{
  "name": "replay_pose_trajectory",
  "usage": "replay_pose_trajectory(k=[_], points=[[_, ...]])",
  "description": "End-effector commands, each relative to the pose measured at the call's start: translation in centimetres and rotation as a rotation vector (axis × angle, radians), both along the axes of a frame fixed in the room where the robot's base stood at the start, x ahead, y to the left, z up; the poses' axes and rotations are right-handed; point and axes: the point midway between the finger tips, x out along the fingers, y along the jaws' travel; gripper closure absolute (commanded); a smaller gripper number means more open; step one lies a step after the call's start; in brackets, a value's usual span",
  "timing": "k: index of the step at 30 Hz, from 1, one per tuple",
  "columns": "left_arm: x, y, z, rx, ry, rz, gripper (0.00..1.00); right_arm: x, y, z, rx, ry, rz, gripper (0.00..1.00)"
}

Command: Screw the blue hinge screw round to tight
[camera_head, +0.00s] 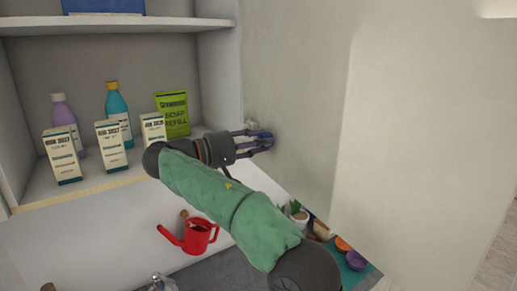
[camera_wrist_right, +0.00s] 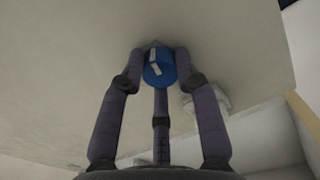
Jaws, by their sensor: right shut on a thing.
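The blue hinge screw (camera_wrist_right: 158,68) sits against the pale cabinet door in the right wrist view, with a white mark on its face. My right gripper (camera_wrist_right: 158,75) has its fingers around it and is shut on it. In the head view my right gripper (camera_head: 262,140) reaches the inner face of the open cabinet door (camera_head: 295,90), and a little of the blue screw (camera_head: 268,139) shows between the fingertips. A pale hinge piece (camera_head: 251,124) shows just behind the fingers. My left gripper is in neither view.
The cabinet shelf (camera_head: 90,186) holds several cartons, a purple bottle (camera_head: 64,118), a teal bottle (camera_head: 118,110) and a green soap refill pack (camera_head: 173,114). A red watering can (camera_head: 198,236) is below. Small pots (camera_head: 298,214) and bowls (camera_head: 355,260) lie beneath the door, beside my right arm.

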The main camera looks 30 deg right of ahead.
Motion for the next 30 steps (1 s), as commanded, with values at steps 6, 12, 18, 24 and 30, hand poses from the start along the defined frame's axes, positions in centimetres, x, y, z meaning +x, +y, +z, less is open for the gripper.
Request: replay_pose_trajectory(k=[6,12,18,24,30], points=[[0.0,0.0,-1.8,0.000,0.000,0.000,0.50,0.0,0.0,-0.5,-0.005,-0.203,-0.002,1.00],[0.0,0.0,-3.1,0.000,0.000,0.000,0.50,0.0,0.0,-0.7,-0.012,-0.391,-0.004,1.00],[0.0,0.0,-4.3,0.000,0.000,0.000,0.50,0.1,0.1,-0.8,-0.020,-0.575,-0.005,1.00],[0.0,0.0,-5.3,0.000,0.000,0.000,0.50,0.2,0.1,-0.9,-0.027,-0.740,-0.004,1.00],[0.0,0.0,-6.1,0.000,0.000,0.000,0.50,0.3,0.2,-0.9,-0.032,-0.865,-0.004,1.00]])
